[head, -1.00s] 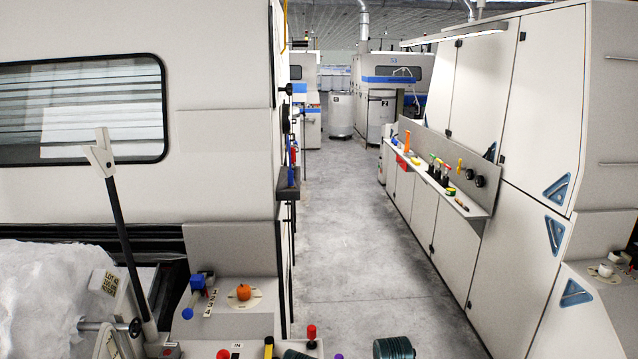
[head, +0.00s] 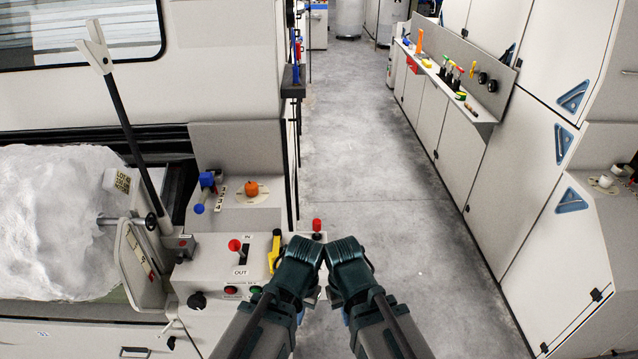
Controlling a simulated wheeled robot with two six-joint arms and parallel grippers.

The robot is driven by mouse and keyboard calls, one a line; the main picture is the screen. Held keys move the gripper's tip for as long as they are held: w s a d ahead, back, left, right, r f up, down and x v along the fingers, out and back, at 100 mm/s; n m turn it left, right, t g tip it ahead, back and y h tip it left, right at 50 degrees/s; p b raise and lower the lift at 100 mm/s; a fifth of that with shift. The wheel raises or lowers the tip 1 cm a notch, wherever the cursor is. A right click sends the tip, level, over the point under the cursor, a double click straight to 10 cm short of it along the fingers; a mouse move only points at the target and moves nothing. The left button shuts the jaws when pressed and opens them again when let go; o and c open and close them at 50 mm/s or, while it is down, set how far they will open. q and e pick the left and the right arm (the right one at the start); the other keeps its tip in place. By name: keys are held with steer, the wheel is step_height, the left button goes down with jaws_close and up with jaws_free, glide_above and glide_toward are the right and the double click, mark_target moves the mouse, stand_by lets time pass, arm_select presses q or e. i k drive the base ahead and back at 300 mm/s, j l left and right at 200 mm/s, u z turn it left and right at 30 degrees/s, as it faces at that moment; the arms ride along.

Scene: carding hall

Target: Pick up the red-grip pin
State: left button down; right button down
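A pin with a red grip (head: 317,225) stands upright at the back right corner of the console beside the aisle, just beyond my arms. A second red knob (head: 235,245) sits on the console's top by the IN and OUT labels. My two arms come in from the bottom, and their dark teal joints meet side by side over the console's right edge, nearer than the pin. Nothing is seen touching the pin.
The console (head: 215,268) carries a yellow-handled tool (head: 275,252), a black knob (head: 197,301) and buttons. An orange knob (head: 251,189) is behind it. White fibre (head: 60,220) lies left. The aisle floor (head: 375,180) is clear. A tool shelf (head: 450,95) lines the right-hand cabinets.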

mark_target(316, 222)
steer(key=i+l+u, duration=0.1)
steer(key=i+l, duration=0.65)
steer(key=l, duration=0.25)
steer(key=u, duration=0.05)
